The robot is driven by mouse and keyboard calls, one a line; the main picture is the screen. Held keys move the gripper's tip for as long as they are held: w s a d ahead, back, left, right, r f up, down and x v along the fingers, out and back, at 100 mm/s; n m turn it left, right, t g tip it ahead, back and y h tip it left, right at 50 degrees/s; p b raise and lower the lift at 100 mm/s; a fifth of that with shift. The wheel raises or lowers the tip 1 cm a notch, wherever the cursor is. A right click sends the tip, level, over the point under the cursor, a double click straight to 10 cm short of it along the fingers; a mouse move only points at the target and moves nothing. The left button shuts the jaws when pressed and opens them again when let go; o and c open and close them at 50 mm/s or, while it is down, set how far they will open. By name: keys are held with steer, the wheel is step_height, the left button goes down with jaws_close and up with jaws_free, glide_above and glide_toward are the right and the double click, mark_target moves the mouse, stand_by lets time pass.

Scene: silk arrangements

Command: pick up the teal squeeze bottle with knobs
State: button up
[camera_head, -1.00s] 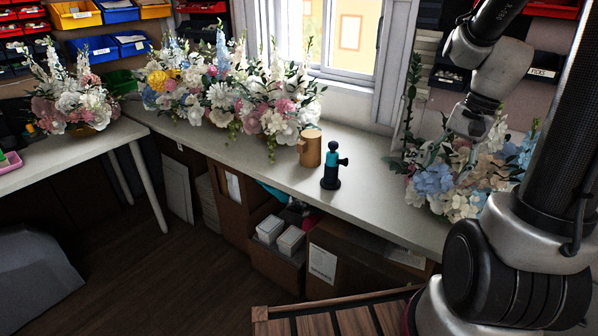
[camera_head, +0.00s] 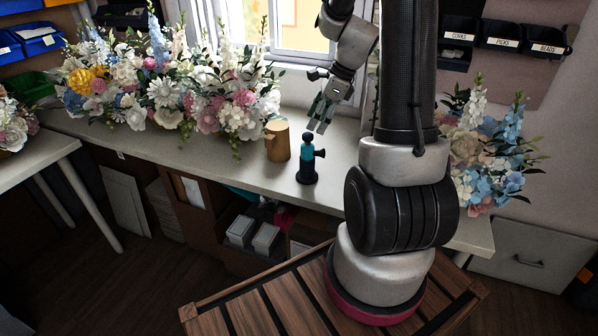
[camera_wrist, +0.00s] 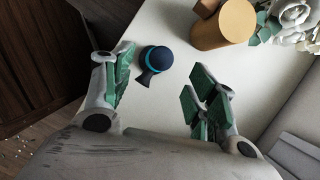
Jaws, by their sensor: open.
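The teal squeeze bottle (camera_head: 306,160) stands upright on the pale counter, with a dark base, a teal band, a dark top and a dark knob on its right side. In the wrist view the bottle (camera_wrist: 157,59) is seen from above, mostly its dark blue top and a side knob. My gripper (camera_head: 318,124) is above the counter, just up and right of the bottle in the head view. In the wrist view my gripper (camera_wrist: 158,88) is open, its green-padded fingers apart and empty. The bottle lies beyond the fingertips, nearer the left finger, and nothing touches it.
A tan wooden mug-like cylinder (camera_head: 277,141) stands just left of the bottle; it also shows in the wrist view (camera_wrist: 224,24). Flower arrangements fill the counter (camera_head: 225,166) to the left, and another bunch (camera_head: 484,150) stands at right. The window is behind.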

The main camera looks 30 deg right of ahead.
mark_target(311, 133)
steer(key=shift+w+a+f+m, duration=0.1)
steer(key=shift+f+m, duration=0.1)
steer(key=shift+m, duration=0.2)
steer(key=x, duration=0.7)
steer(key=shift+f, duration=0.2)
jaws_close()
